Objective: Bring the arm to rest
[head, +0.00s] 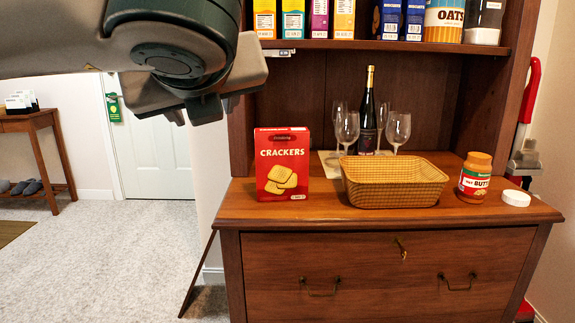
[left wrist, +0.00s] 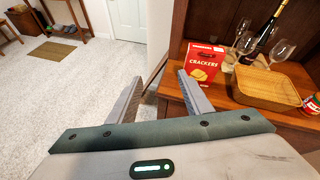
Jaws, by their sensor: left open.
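My left arm reaches in from the upper left of the head view, raised in front of the hutch's left side. In the left wrist view my left gripper (left wrist: 158,98) is open, with its two fingers apart and nothing between them. It points toward the floor and the hutch's left edge, clear of the counter things. In the head view the fingertips are mostly hidden behind the arm and hand. My right gripper is in neither view.
On the hutch counter (head: 330,212) stand a red cracker box (head: 282,165), a wicker basket (head: 395,182), a peanut butter jar (head: 475,177), a white lid (head: 516,198), a bottle (head: 368,115) and glasses (head: 398,128). Boxes line the shelf above. Carpet (head: 110,250) at left is clear.

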